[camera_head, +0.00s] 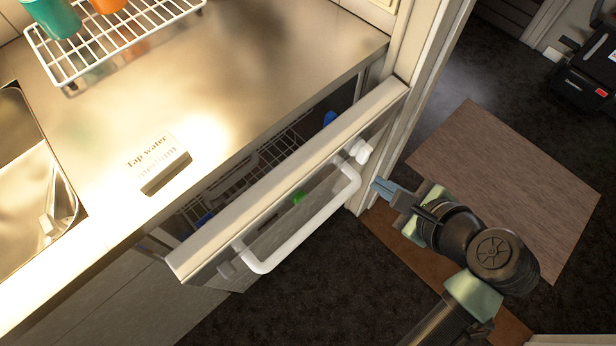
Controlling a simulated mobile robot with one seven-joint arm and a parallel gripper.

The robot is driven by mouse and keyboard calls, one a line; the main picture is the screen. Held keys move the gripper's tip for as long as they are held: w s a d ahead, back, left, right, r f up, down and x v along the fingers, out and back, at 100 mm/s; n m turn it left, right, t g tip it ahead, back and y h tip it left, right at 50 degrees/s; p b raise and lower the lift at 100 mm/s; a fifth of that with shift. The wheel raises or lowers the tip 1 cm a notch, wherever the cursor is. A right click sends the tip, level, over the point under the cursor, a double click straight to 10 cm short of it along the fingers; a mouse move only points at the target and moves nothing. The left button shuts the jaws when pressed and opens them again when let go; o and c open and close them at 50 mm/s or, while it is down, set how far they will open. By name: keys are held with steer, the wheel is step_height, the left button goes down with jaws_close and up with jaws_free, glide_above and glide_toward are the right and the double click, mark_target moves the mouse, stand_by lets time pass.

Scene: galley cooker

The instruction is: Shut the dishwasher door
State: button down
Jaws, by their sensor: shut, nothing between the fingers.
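The dishwasher door (285,190) stands tilted partly open below the steel counter, with a gap behind its top edge. A white bar handle (315,222) runs along its outer face, and a white knob (361,151) sits near its right end. Through the gap I see a wire rack (252,158) inside. My gripper (376,186) is shut and empty, just right of the handle's right end, pointing left towards it. It looks apart from the door, but the exact distance is hard to tell. The lower part of the door is hidden from this view.
The steel counter (240,70) holds a white wire drying rack (110,45) with cups and a "Tap water" label (150,153). A sink (35,190) is at the left. A wall post (410,100) stands right of the door. Dark floor with a wooden panel (510,185) lies right.

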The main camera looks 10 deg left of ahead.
steer(key=s+a+f+m+g+y+b, duration=0.2)
steer(key=s+f+m, duration=0.2)
steer(key=s+f, duration=0.25)
steer(key=b, duration=0.3)
glide_toward(307, 197)
steer(key=x, duration=0.5)
steer(key=shift+s+d+f, duration=0.15)
steer(key=shift+d+f, duration=0.15)
steer(key=shift+f, duration=0.1)
steer(key=shift+w+a+r, duration=0.1)
steer(key=shift+w+a, duration=0.25)
steer(key=shift+a, duration=0.2)
steer(key=shift+r, duration=0.1)
